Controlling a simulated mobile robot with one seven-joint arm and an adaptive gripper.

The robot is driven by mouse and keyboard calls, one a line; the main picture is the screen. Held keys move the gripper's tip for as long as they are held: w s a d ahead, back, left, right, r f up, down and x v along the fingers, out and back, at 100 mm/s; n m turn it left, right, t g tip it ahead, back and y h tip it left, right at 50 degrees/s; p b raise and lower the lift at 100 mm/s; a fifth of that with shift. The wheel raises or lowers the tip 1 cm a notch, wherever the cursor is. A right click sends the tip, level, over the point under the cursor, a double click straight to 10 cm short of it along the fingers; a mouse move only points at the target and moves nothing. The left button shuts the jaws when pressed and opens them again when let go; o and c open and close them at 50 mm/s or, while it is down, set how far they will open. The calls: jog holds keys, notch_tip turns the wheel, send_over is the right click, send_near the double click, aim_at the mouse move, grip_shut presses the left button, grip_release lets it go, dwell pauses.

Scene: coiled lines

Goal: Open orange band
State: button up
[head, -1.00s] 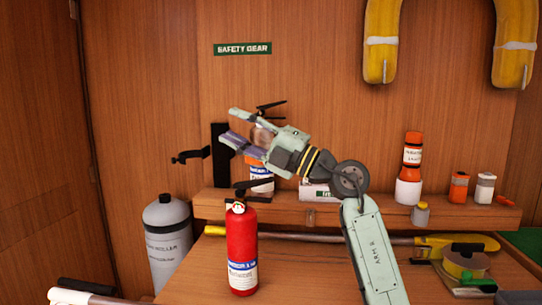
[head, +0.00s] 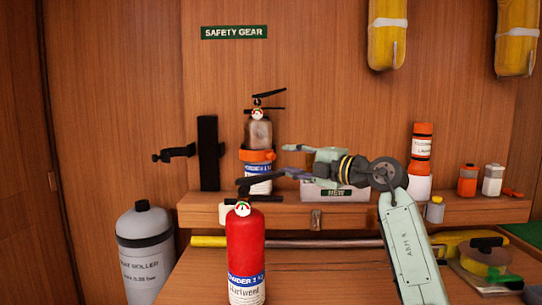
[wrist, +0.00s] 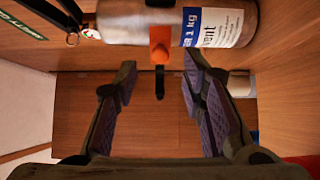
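The orange band (head: 257,155) goes around a grey-silver extinguisher (head: 258,135) that stands upright on the shelf against the back wall. In the wrist view an orange part of the band (wrist: 160,40) shows on the extinguisher's side, with a dark tab (wrist: 159,82) sticking out. The band looks closed. My gripper (head: 288,161) is to the right of the band at about its height in the head view. Its fingers are spread wide and empty; in the wrist view the dark tab shows between them, and no contact is visible.
A red extinguisher (head: 246,258) stands upright on the bench in front. A black wall bracket (head: 208,153) is left of the grey extinguisher. A white box (head: 330,191) sits on the shelf behind my gripper. Orange and white containers (head: 420,160) stand further right.

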aim_at(274, 157)
jog(key=p+x, duration=0.1)
jog(key=x, duration=0.5)
jog(key=shift+w+a+p, duration=0.25)
jog(key=shift+a+p, duration=0.05)
grip_shut()
dwell(0.4)
